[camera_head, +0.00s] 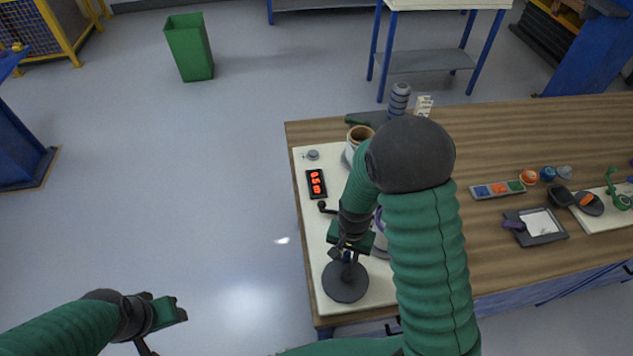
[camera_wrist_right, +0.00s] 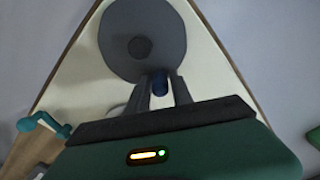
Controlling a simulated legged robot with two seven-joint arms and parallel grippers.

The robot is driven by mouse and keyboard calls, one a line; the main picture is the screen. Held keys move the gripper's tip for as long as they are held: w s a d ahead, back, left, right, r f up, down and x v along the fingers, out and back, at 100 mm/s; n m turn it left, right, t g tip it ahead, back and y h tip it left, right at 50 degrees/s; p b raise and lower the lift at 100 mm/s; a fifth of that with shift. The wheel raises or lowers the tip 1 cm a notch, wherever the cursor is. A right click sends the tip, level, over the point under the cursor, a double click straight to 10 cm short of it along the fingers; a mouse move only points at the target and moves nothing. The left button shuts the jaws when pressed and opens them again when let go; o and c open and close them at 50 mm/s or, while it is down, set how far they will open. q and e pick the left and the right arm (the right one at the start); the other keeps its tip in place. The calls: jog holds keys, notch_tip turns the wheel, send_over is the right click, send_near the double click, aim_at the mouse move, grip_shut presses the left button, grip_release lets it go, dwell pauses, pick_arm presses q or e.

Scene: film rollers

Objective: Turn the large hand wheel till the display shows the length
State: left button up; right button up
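The large hand wheel (camera_head: 345,283) is a dark grey disc at the near left corner of the table. It also fills the upper middle of the right wrist view (camera_wrist_right: 143,35), with a darker round hub. A blue handle knob (camera_wrist_right: 160,84) stands at its rim. My right gripper (camera_head: 347,254) is over the wheel's far edge, its two fingers closed around the knob. The display (camera_head: 316,183) is a small black box with red digits, turned sideways and too small to read surely. My left gripper (camera_head: 160,315) is off the table at lower left; its finger opening is unclear.
The wheel and display are on a cream board (camera_head: 305,165) on the wooden table (camera_head: 480,150). A small black crank (camera_head: 325,207) sits between them. My right arm hides the board's middle. A button strip (camera_head: 497,190) and a dark tray (camera_head: 536,226) lie to the right.

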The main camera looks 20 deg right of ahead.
jog(key=shift+a, duration=0.1)
grip_shut()
jog(key=shift+w+a+r+p, duration=0.15)
jog(key=shift+a+p, duration=0.1)
jog(key=shift+a, duration=0.2)
jog(key=shift+w+a+p, duration=0.1)
jog(key=shift+a+p, duration=0.1)
jog(key=shift+a, duration=0.2)
jog(key=shift+w+a, duration=0.1)
jog(key=shift+a, duration=0.1)
jog(key=o, duration=0.7)
grip_release()
jog(key=shift+a, duration=0.1)
jog(key=o, duration=0.6)
